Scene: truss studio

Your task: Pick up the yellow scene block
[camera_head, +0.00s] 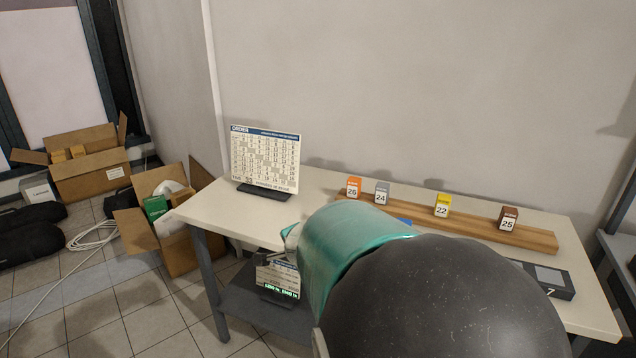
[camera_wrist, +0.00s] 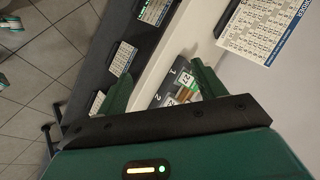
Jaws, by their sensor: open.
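The yellow block (camera_head: 442,206), with a white label reading 22, stands upright on a wooden rail (camera_head: 535,237) on the table, between a grey block (camera_head: 381,193) and a brown block (camera_head: 508,218). My arm covers the middle foreground of the head view and hides my fingers there. In the wrist view my gripper (camera_wrist: 161,72) is open, its two green fingers wide apart. Between and beyond them, small labelled blocks show near a dark tray (camera_wrist: 176,73) numbered 1 and 2. I cannot tell whether the yellow block is among them.
An orange block (camera_head: 353,187) stands at the rail's left end. An ORDER board (camera_head: 265,160) stands on the table's left part. A dark tray marked 7 (camera_head: 550,280) lies at the right. Open cartons (camera_head: 90,170) are on the floor. A wall rises behind the table.

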